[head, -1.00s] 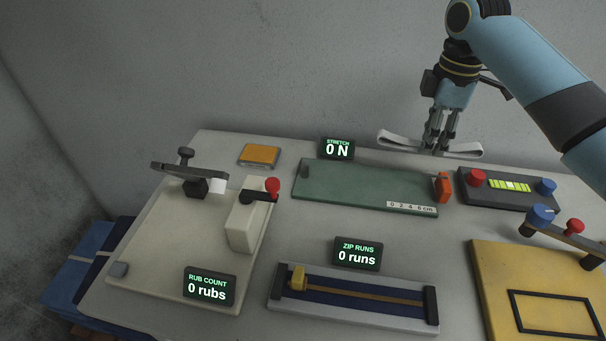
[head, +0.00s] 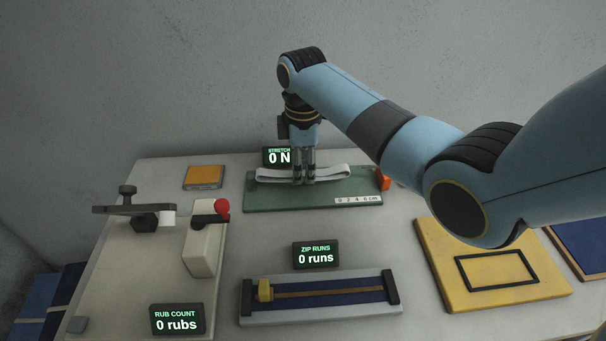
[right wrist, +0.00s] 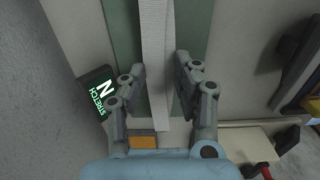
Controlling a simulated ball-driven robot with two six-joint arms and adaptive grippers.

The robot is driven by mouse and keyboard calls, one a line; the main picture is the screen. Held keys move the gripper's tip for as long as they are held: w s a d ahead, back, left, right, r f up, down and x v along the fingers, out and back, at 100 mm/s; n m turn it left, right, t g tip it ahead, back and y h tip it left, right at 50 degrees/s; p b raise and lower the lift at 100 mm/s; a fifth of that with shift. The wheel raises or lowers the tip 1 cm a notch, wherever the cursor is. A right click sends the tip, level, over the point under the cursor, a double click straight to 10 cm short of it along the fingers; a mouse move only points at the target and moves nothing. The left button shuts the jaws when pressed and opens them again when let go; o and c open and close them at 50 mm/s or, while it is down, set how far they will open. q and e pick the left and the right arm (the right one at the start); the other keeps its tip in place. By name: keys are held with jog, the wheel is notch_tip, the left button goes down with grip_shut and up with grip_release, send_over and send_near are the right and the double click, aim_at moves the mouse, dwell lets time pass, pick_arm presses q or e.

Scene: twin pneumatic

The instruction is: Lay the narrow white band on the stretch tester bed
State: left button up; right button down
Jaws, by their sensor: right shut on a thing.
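The narrow white band (head: 332,173) is a long pale strip with looped ends. My right gripper (head: 303,181) is shut on its middle and holds it lengthwise over the back part of the green stretch tester bed (head: 285,202). I cannot tell whether the band touches the bed. In the right wrist view, the band (right wrist: 153,45) runs between the two fingers of the gripper (right wrist: 155,78), with the green bed (right wrist: 122,18) beneath. An orange-red clamp (head: 383,180) stands at the bed's right end. My left gripper is not in view.
The stretch display (head: 277,157) reads 0 N behind the bed. An orange block (head: 204,177) lies left of it. The rub tester (head: 203,248), zip tester (head: 320,311) and yellow board (head: 440,256) stand in front and beside. My right arm hides the right back area.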

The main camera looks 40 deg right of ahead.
aim_at(303, 175)
jog(key=shift+f, duration=1.4)
jog(key=c, duration=1)
grip_release()
jog(key=shift+f, duration=0.1)
jog(key=shift+o, duration=0.2)
notch_tip(303, 175, up, 12)
